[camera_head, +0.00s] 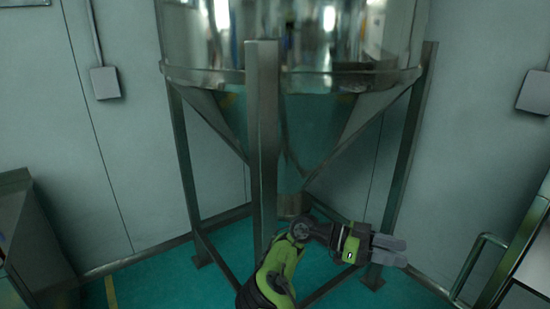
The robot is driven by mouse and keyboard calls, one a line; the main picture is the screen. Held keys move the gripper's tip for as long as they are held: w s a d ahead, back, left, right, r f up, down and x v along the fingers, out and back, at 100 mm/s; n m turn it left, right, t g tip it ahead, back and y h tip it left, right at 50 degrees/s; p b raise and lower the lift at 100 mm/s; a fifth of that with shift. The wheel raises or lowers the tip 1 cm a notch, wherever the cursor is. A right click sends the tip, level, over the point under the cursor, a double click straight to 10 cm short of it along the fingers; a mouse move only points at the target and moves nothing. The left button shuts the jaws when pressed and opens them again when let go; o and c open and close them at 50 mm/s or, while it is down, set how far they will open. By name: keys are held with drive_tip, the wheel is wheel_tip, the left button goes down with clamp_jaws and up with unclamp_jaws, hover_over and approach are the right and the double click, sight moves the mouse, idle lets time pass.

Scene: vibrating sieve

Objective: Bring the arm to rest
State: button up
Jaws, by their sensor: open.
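My arm, green and black, reaches up from the bottom middle of the head view and bends to the right. My gripper (398,250) is at its end, with two grey fingers pointing right. It is open and nothing shows between the fingers. It is in front of the lower right part of a steel frame, and I cannot tell the exact distance to the frame's leg.
A large shiny steel hopper (290,40) stands on a metal frame (263,140) in the middle. A dark metal cabinet (35,240) is at the left edge. A green railing (480,262) is at the lower right. Some green floor (165,283) is clear.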

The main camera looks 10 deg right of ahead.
drive_tip(key=s+d+n+t+y, duration=0.4)
drive_tip(key=s+n+t+y, duration=0.1)
drive_tip(key=s+n+y, duration=0.3)
drive_tip(key=s+a+r+n+t+y+p, duration=0.1)
drive_tip(key=s+a+r+n+t+y, duration=0.1)
drive_tip(key=s+a+n+t, duration=0.3)
drive_tip(key=s+a+r+n+t+y+p, duration=0.1)
drive_tip(key=s+a+n+t+y, duration=0.3)
drive_tip(key=a, duration=1.5)
drive_tip(key=s+r+n+t, duration=0.1)
drive_tip(key=s+n, duration=0.2)
drive_tip(key=n, duration=0.4)
drive_tip(key=shift+n+t+y, duration=0.3)
drive_tip(key=shift+y, duration=0.1)
